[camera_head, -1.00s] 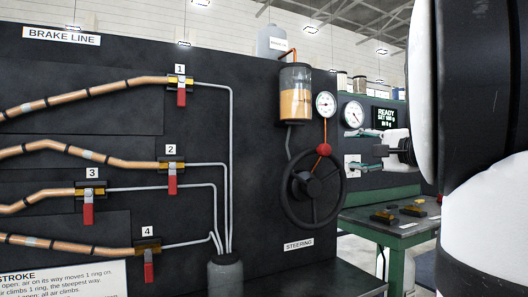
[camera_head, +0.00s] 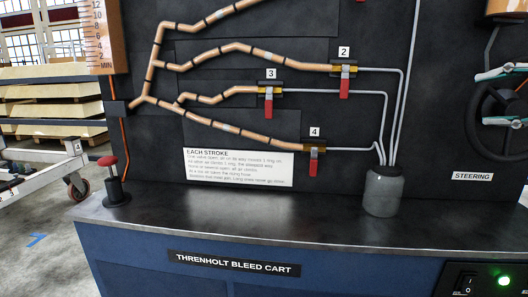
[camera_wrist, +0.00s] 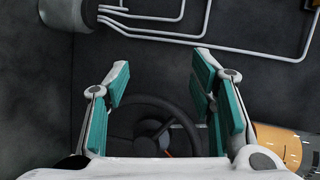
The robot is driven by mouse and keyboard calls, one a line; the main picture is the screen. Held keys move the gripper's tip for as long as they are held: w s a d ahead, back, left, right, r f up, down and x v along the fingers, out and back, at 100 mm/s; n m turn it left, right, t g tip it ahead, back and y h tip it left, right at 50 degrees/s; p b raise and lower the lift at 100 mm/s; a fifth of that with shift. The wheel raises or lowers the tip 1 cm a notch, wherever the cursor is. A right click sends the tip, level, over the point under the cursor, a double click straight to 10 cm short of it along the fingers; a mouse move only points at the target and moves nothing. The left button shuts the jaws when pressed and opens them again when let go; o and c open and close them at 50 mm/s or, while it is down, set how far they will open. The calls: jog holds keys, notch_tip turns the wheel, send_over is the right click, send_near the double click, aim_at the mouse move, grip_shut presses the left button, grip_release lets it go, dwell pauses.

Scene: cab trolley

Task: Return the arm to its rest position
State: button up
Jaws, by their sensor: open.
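My gripper (camera_head: 503,97) shows only at the right edge of the head view, as two teal-padded fingers in front of the black steering wheel (camera_head: 484,108). The rest of my arm is out of that view. In the wrist view my gripper (camera_wrist: 160,82) is open, with its teal pads well apart and nothing between them. The steering wheel (camera_wrist: 152,110) lies beyond the fingers in that view. I cannot tell how far the fingers are from the wheel.
The dark panel carries copper tubes and red-handled valves (camera_head: 344,84). A grey bottle (camera_head: 383,192) stands on the bench top (camera_head: 260,222), with a red-knobbed plunger (camera_head: 113,181) at left. The reservoir (camera_wrist: 280,145) shows in the wrist view. The bench top's middle is clear.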

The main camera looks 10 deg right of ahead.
jog(key=s+a+f+n+g+y, duration=0.1)
jog(key=s+a+f+n+g, duration=0.2)
jog(key=a+f, duration=0.35)
jog(key=s+a+f+n+g+y, duration=0.1)
jog(key=s+a+f+n+g, duration=0.2)
jog(key=a, duration=0.6)
jog(key=s+a+f+n+g+y, duration=0.1)
jog(key=s+a+f+n+g, duration=0.15)
jog(key=a+f, duration=0.4)
jog(key=s+a+f+n+g+h, duration=0.1)
jog(key=s+f+n+g+h, duration=0.2)
jog(key=s+f, duration=0.35)
jog(key=s+a+f+n+g+h, duration=0.1)
jog(key=s+f+n+g+h, duration=0.25)
jog(key=s, duration=0.55)
notch_tip(320, 180, up, 37)
jog(key=t+y+p, duration=0.1)
jog(key=t+p, duration=0.3)
jog(key=p, duration=3)
jog(key=shift+d+f+n+t+p, duration=0.15)
jog(key=shift+d+n+t+p, duration=0.15)
jog(key=shift+n, duration=0.1)
jog(key=shift+s, duration=0.1)
